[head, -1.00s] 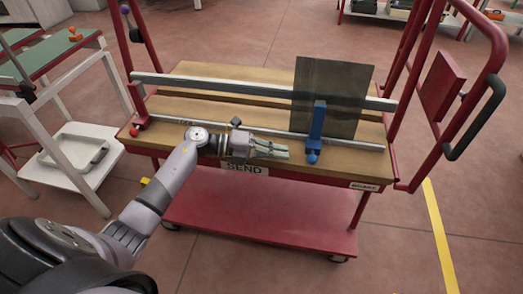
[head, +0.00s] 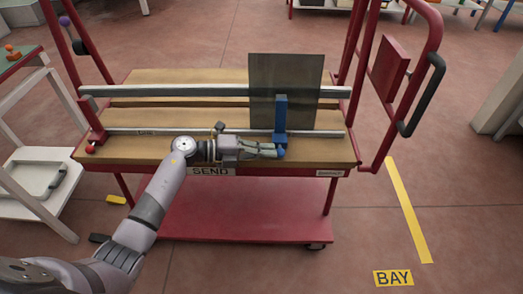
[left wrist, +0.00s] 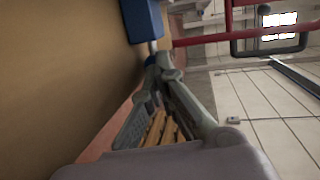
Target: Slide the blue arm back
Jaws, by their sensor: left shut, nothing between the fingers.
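The blue arm (head: 281,116) stands upright on the metal rail (head: 175,132) of the red cart, in front of a dark glass pane (head: 262,85). Its blue knob (head: 281,152) is at its lower front end. My left gripper (head: 278,151) is shut and empty, with its fingertips right at the knob's left side; I cannot tell if they touch. In the left wrist view the blue arm (left wrist: 143,20) shows at the top, just beyond the fingertips (left wrist: 155,62). My right gripper is not in view.
The cart has a wooden top (head: 130,149), a light back rail (head: 190,91) and a red lower shelf (head: 245,212). A red lever with a red knob (head: 91,149) stands at the left. A white side table (head: 30,185) is left of the cart.

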